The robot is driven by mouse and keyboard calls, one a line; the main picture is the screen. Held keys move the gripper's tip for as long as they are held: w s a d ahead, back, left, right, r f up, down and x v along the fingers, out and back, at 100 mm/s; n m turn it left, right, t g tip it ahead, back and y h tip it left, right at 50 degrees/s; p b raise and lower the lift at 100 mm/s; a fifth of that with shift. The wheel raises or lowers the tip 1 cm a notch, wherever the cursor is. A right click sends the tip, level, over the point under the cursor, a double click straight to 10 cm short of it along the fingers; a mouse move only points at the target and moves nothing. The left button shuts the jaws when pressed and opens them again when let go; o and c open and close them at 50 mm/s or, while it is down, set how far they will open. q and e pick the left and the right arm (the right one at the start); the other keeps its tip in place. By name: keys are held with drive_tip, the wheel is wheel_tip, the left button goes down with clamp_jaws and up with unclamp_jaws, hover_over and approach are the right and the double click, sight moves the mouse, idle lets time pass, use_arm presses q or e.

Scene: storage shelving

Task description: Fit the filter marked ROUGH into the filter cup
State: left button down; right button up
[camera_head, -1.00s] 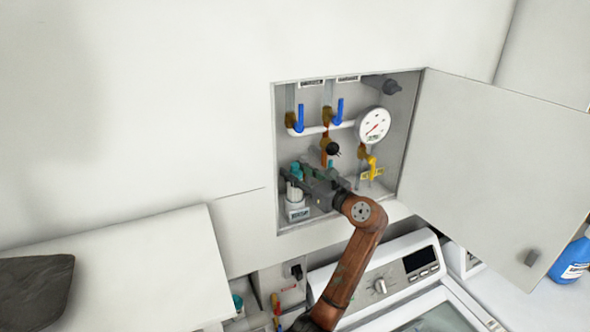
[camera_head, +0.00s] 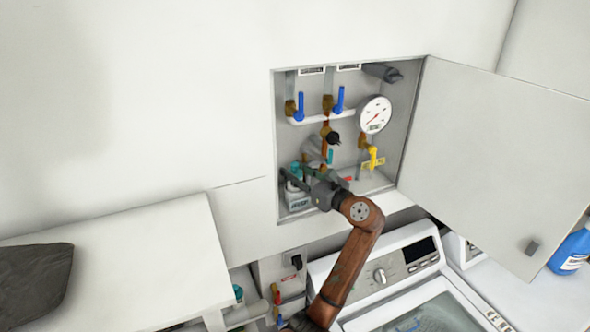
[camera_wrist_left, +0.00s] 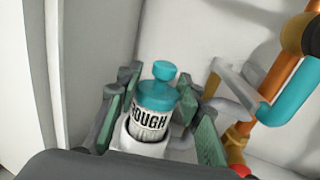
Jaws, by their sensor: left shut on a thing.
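The filter (camera_wrist_left: 154,110) has a teal cap with a knob and a white body marked ROUGH. Its teal top (camera_head: 296,169) also shows in the head view, inside the open wall cabinet. My left gripper (camera_head: 301,180) reaches in from the right and is shut on the filter, with a green-padded finger on each side in the wrist view (camera_wrist_left: 160,118). The filter stands about upright, its lower part inside the white rim of the filter cup (camera_wrist_left: 126,140). The labelled cup front (camera_head: 300,203) shows at the cabinet's lower left. The filter's bottom is hidden. My right gripper is out of view.
Pipes with blue-handled valves (camera_head: 339,98), a round gauge (camera_head: 374,114) and a yellow valve (camera_head: 373,157) are close to the right of my gripper. The cabinet door (camera_head: 490,150) stands open to the right. A white washer (camera_head: 400,275) is below.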

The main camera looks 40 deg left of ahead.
use_arm(q)
drive_tip(key=shift+f, duration=0.15)
drive_tip(key=c, duration=1.3)
unclamp_jaws()
drive_tip(key=shift+o, duration=0.2)
drive_tip(key=shift+d, duration=0.1)
drive_tip(key=s+d, duration=0.2)
drive_tip(key=d, duration=0.9)
drive_tip(key=shift+d, duration=0.35)
